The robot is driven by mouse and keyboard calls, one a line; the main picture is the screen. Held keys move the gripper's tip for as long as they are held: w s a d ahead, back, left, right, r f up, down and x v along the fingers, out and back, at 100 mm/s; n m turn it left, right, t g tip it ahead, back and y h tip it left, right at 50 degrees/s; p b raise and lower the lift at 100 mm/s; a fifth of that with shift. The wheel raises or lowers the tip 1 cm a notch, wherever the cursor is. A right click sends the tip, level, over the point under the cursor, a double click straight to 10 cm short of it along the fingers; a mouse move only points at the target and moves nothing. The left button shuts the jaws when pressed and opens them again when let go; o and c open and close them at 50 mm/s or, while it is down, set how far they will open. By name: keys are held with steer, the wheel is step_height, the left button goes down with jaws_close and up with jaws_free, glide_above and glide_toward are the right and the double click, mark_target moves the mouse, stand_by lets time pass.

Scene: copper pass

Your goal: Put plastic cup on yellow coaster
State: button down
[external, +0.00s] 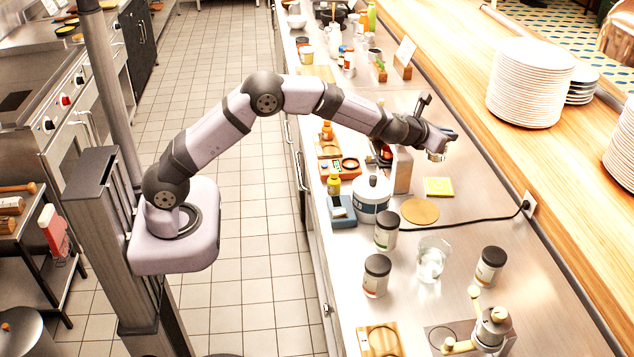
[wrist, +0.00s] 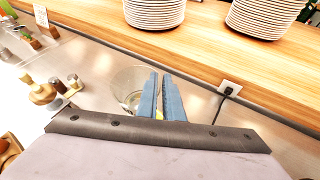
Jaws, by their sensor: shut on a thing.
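In the wrist view, a clear plastic cup (wrist: 130,88) is at the blue fingers of my gripper (wrist: 162,80), which are closed on its right side. In the external view my gripper (external: 439,151) is above the far part of the steel counter, with a small part of the held cup (external: 436,157) showing beneath it. A yellow square coaster (external: 438,187) lies flat on the counter below my gripper, slightly nearer the camera. A bit of yellow (wrist: 159,114) shows between the fingers. The cup's lower part is hard to make out.
A round tan coaster (external: 419,211) lies near the yellow one. A clear glass (external: 432,261) and dark-lidded jars (external: 387,230) stand nearer. A white lidded pot (external: 371,196) is left. A black cable (external: 470,220) crosses to a wall outlet (external: 529,203). Plates (external: 530,85) stand on the wooden ledge.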

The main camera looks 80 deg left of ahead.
step_height(320, 180, down, 10)
stand_by(1.0)
steer(key=shift+f+b, duration=0.2)
steer(key=shift+b, duration=0.1)
steer(key=c, duration=1.9)
jaws_free()
steer(key=shift+r, duration=0.15)
steer(key=shift+d, duration=0.15)
steer(key=b+v, duration=0.3)
steer(key=v, duration=0.9)
steer(key=shift+b, duration=0.4)
steer(key=shift+r, duration=0.1)
